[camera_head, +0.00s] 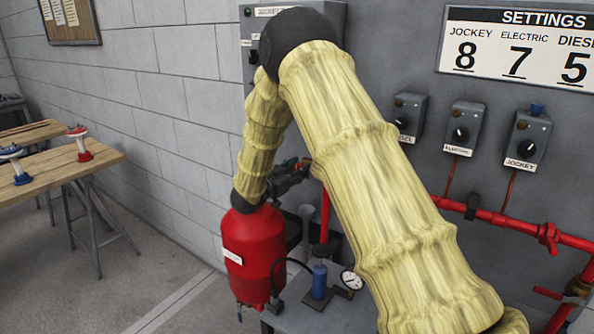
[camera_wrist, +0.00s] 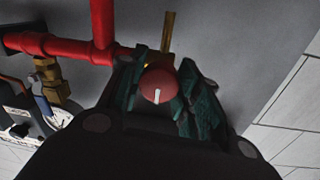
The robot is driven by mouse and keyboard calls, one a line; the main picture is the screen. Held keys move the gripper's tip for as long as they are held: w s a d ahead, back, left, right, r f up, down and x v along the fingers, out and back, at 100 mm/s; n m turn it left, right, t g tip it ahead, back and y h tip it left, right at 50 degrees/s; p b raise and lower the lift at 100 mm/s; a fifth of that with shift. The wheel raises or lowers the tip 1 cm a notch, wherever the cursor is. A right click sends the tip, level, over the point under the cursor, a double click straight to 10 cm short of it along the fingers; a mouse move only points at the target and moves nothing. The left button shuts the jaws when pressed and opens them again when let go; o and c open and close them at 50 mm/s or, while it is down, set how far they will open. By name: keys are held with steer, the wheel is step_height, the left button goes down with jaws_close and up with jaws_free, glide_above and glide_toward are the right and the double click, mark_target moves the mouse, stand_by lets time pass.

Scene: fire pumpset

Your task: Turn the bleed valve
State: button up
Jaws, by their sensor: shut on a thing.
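The bleed valve shows in the wrist view as a round red knob (camera_wrist: 158,84) with a white mark, beside a brass stem at the end of a red pipe. My gripper (camera_wrist: 160,88) has its dark green fingers on both sides of the knob and is shut on it. In the head view my gripper (camera_head: 300,168) is at the wall panel, left of my yellow-sleeved forearm. The valve is mostly hidden there by the gripper and arm.
A red tank (camera_head: 254,256) stands below my gripper. A pressure gauge (camera_head: 350,280) and a blue cylinder (camera_head: 319,280) sit on the grey bench. Three control boxes, including the jockey box (camera_head: 527,140), are on the wall at right. A wooden table (camera_head: 60,165) is at left.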

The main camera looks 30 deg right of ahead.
steer(key=n+p, duration=0.2)
steer(key=n, duration=0.2)
steer(key=shift+r, duration=0.1)
steer(key=n+p, duration=0.2)
steer(key=n, duration=0.1)
steer(key=shift+n, duration=0.4)
steer(key=n+p, duration=0.1)
steer(key=n, duration=0.3)
steer(key=shift+t, duration=0.4)
steer(key=shift+n+t+p, duration=0.3)
steer(key=shift+n+p, duration=0.6)
steer(key=shift+n, duration=1.5)
steer(key=shift+f, duration=0.2)
steer(key=o, duration=1.1)
